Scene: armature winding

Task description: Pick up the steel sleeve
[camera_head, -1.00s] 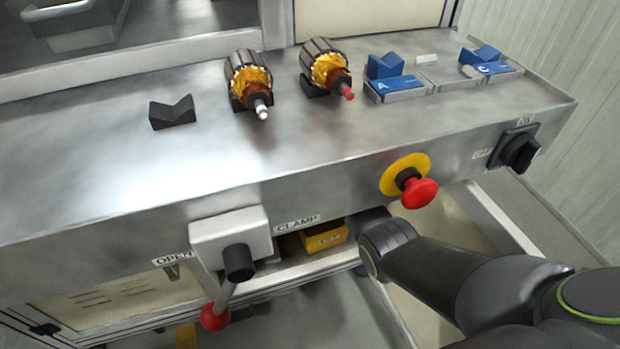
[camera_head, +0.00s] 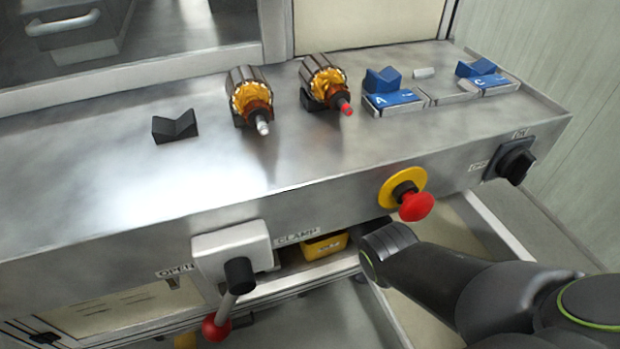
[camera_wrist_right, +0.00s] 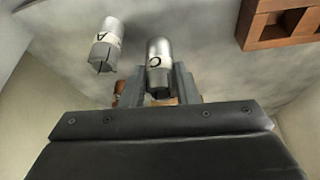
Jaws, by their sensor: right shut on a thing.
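Two silver steel sleeves show in the right wrist view. The one marked C (camera_wrist_right: 159,58) stands between the fingers of my right gripper (camera_wrist_right: 161,86), which is shut on it. The other, marked A (camera_wrist_right: 105,46), stands apart to its left, outside the fingers. In the head view my right arm reaches in from the right to below the bench front, and its gripper is hidden there. No sleeve held by it shows in that view. My left gripper is not in view.
A brown compartmented holder (camera_wrist_right: 278,22) is at the wrist view's upper right. The bench (camera_head: 330,170) carries two copper-wound armatures (camera_head: 249,98), a black V-block (camera_head: 175,126) and blue fixtures marked A (camera_head: 392,99) and C (camera_head: 487,79). A red stop button (camera_head: 416,206) and clamp lever (camera_head: 217,328) stick out in front.

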